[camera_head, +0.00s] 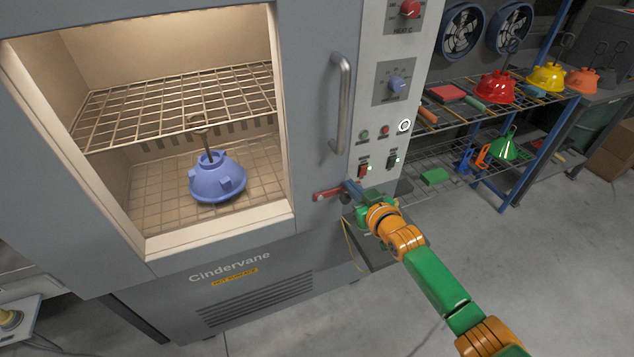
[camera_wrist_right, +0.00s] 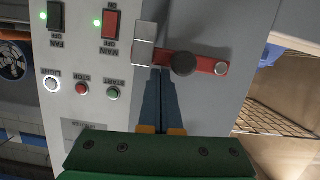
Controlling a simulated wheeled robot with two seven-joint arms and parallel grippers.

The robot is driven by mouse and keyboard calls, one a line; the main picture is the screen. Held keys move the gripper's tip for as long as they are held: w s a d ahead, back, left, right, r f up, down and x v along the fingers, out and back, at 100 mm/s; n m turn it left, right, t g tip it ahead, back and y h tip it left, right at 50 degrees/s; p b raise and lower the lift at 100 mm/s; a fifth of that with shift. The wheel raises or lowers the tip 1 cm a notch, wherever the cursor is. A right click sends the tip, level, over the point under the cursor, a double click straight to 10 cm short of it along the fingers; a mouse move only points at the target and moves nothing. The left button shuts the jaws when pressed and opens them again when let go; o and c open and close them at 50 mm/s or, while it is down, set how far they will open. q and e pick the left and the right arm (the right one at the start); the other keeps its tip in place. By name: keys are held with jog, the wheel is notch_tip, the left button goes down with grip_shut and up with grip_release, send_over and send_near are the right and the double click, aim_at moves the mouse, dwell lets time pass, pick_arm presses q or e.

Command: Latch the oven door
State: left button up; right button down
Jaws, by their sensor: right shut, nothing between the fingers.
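The grey oven door (camera_head: 318,140) is flush with the oven front. A vertical handle (camera_head: 341,105) stands at its right side. The red latch bar (camera_head: 328,193) lies about level, low at the door's right edge; it also shows in the right wrist view (camera_wrist_right: 207,65) with a round black knob. One end of the bar reaches the silver catch bracket (camera_wrist_right: 144,55); I cannot tell how deep it sits there. My right gripper (camera_head: 350,188) is shut and empty. Its blue fingertips (camera_wrist_right: 161,72) are beside the bar's bracket end; contact is unclear. My left gripper is not in view.
The control panel (camera_head: 385,120) has knobs, lit lamps and switches. A blue-framed rack (camera_head: 535,115) with coloured hoods stands at the right. The floor (camera_head: 580,270) at right is clear.

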notch_tip(320, 180, up, 5)
jog(key=p, duration=0.5)
jog(key=f+v, duration=0.1)
jog(key=v, duration=0.8)
jog(key=shift+s+d, duration=0.25)
jog(key=shift+s, duration=0.15)
jog(key=shift+r, duration=0.15)
jog(key=s+d+f+m+g+h, duration=0.1)
jog(key=s+d+f+g, duration=0.1)
jog(key=s+f, duration=0.5)
jog(key=s+d+f+m+g+h, duration=0.1)
jog(key=s+d+f+g+h, duration=0.1)
jog(key=f, duration=0.9)
jog(key=s+d+f+g+h, duration=0.15)
jog(key=s+f, duration=0.35)
jog(key=f, duration=0.5)
jog(key=s+f+g, duration=0.2)
jog(key=s+f, duration=0.2)
jog(key=s, duration=0.5)
jog(key=s+f+g, duration=0.3)
jog(key=s, duration=0.6)
jog(key=s+f+g, duration=0.3)
jog(key=s+f, duration=0.1)
jog(key=s, duration=0.5)
jog(key=shift+s+a+f+b, duration=0.2)
jog(key=shift+f+b, duration=0.1)
jog(key=shift+f, duration=0.05)
